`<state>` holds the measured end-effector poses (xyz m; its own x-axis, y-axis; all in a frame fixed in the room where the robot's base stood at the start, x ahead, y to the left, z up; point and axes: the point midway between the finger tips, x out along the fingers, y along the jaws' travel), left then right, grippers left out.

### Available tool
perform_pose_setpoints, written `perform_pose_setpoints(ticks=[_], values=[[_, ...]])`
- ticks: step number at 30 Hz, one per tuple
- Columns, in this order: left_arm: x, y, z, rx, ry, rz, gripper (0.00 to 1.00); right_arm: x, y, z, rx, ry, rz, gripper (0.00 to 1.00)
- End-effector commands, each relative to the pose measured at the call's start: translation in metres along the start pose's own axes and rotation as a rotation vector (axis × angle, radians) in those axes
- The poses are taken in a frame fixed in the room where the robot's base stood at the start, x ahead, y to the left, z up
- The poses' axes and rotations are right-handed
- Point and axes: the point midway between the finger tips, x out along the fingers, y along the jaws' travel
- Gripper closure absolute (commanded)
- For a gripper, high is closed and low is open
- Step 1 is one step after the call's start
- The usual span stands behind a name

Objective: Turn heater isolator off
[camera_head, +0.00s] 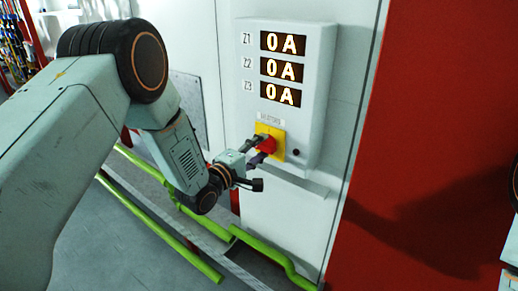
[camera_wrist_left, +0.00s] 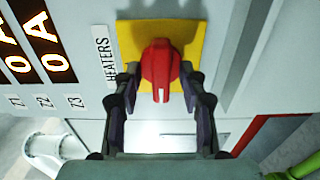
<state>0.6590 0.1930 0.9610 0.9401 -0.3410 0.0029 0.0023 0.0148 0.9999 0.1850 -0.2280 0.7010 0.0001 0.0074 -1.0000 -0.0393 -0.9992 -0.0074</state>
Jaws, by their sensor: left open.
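The heater isolator is a red rotary knob (camera_head: 267,146) on a yellow plate (camera_head: 276,131), low on a white panel box. In the left wrist view the knob (camera_wrist_left: 160,66) has its handle running up and down the picture, parallel to the HEATERS label (camera_wrist_left: 105,60), with a white mark at its lower end. My left gripper (camera_head: 258,148) is at the knob. In the left wrist view its fingers (camera_wrist_left: 161,76) are open, one on each side of the knob, with small gaps visible. My right gripper is out of view.
Three displays (camera_head: 282,69) on the panel box (camera_head: 311,60), marked Z1, Z2 and Z3, each read 0A. A small dark button (camera_head: 296,152) is right of the knob. Green pipes (camera_head: 262,247) run low below the panel. A red wall (camera_head: 440,120) stands at the right.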

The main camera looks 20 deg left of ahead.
Motion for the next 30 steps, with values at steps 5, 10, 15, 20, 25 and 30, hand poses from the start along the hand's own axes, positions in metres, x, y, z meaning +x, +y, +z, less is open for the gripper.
perform_pose_setpoints(ticks=[5,10,15,20,25,30], values=[[-0.002,-0.001,0.000,-0.001,0.000,-0.002,0.58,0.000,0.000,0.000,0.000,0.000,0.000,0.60],[-0.018,-0.001,-0.001,-0.002,0.003,-0.003,0.58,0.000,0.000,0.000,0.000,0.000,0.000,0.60],[-0.051,-0.001,-0.001,-0.005,0.004,-0.003,0.58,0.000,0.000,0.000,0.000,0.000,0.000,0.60],[-0.084,-0.001,-0.002,-0.006,0.005,-0.002,0.58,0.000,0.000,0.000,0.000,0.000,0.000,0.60],[-0.107,0.000,-0.001,-0.003,0.003,0.000,0.58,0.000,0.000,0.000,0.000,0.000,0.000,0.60],[-0.118,0.000,-0.001,-0.001,0.001,0.000,0.58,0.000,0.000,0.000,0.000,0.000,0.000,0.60]])
